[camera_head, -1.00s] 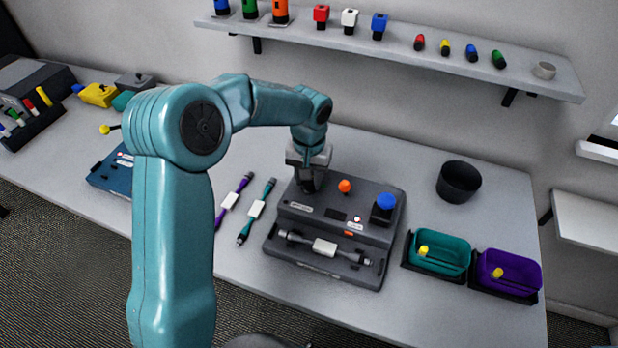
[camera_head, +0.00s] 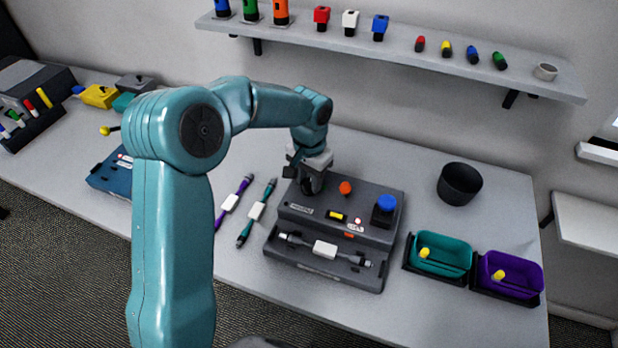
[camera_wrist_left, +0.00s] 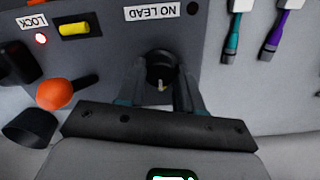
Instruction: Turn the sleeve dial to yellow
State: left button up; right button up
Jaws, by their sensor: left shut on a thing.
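The dark device (camera_head: 300,225) stands on the table. Its black sleeve dial (camera_wrist_left: 160,68) has a pale pointer mark and sits beside the NO LEAD label in the left wrist view. My left gripper (camera_head: 311,187) points down at the device's back left corner, shut on the dial, with its fingers (camera_wrist_left: 160,92) on both sides of it. The fingers hide much of the dial in the head view. The small window (camera_head: 337,215) on the device shows yellow, also in the left wrist view (camera_wrist_left: 75,29). My right gripper is not in view.
An orange knob (camera_head: 345,188) and a blue button (camera_head: 387,203) stand on the device, near a red LOCK light (camera_wrist_left: 41,39). A cable with a white tag (camera_head: 325,250) lies along its front. Teal (camera_head: 440,272) and purple (camera_head: 508,292) bins and a black cup (camera_head: 460,183) stand right.

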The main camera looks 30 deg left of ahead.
aim_at(310, 182)
pick_arm(q)
jog(key=o, duration=1)
jog(key=shift+w+f, duration=0.1)
jog(key=shift+w, duration=0.05)
jog(key=shift+o, duration=0.2)
jog(key=shift+r, duration=0.2)
notch_tip(310, 182, up, 16)
jog(key=shift+f, duration=0.1)
